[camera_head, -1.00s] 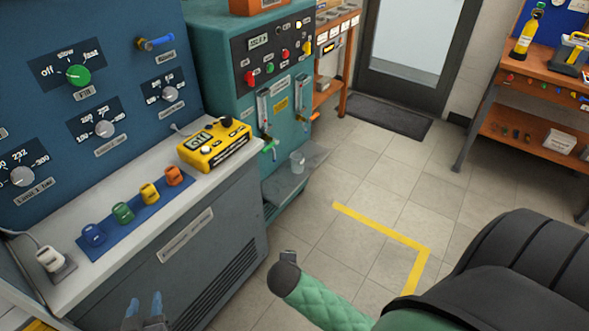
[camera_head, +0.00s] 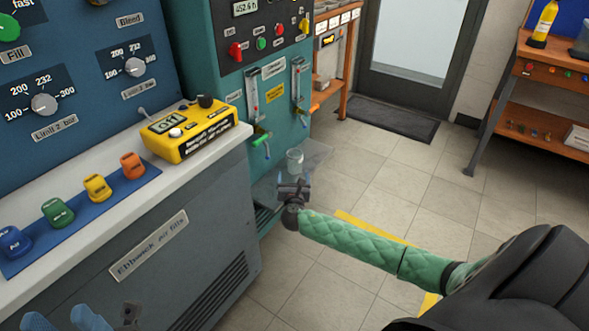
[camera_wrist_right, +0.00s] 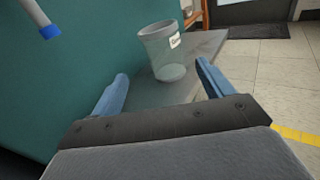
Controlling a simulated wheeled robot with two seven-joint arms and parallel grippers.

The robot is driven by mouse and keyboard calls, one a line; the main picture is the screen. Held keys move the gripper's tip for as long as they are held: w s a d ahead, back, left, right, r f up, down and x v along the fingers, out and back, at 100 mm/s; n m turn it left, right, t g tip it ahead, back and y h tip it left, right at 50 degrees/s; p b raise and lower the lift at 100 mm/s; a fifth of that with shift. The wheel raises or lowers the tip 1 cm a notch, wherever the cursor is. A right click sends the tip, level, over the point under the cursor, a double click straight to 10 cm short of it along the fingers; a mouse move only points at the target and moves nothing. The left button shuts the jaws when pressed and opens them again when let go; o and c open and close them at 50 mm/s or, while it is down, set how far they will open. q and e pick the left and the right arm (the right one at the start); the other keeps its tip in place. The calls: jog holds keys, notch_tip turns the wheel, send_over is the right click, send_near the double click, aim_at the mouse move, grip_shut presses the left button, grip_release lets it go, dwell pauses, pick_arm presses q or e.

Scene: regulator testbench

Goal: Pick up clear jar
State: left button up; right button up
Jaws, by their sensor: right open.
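The clear jar (camera_head: 295,160) stands upright on a grey shelf (camera_head: 318,157) at the foot of the teal machine. It also shows in the right wrist view (camera_wrist_right: 163,52), with a white label near its rim. My right gripper (camera_head: 293,187) is open and empty, just in front of the jar. In the wrist view its two blue fingers (camera_wrist_right: 162,82) point toward the jar, which lies beyond the fingertips and between their lines, not touched. My left gripper (camera_head: 88,318) is at the bottom left edge, partly cut off, with blue fingers apart.
The white counter (camera_head: 100,216) with a yellow meter (camera_head: 190,132) is to the left. Tiled floor right of the shelf is clear.

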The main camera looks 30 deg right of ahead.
aim_at(295, 165)
jog(key=shift+w+d+r+n, duration=0.1)
jog(key=shift+w+d+n, duration=0.3)
jog(key=shift+w+d, duration=0.25)
jog(key=shift+b+x, duration=0.3)
jog(key=shift+x, duration=0.5)
jog(key=shift+b+x, duration=0.8)
jog(key=shift+x, duration=2.25)
jog(key=shift+s+r, duration=0.1)
jog(key=shift+r, duration=0.05)
jog(key=c, duration=1.1)
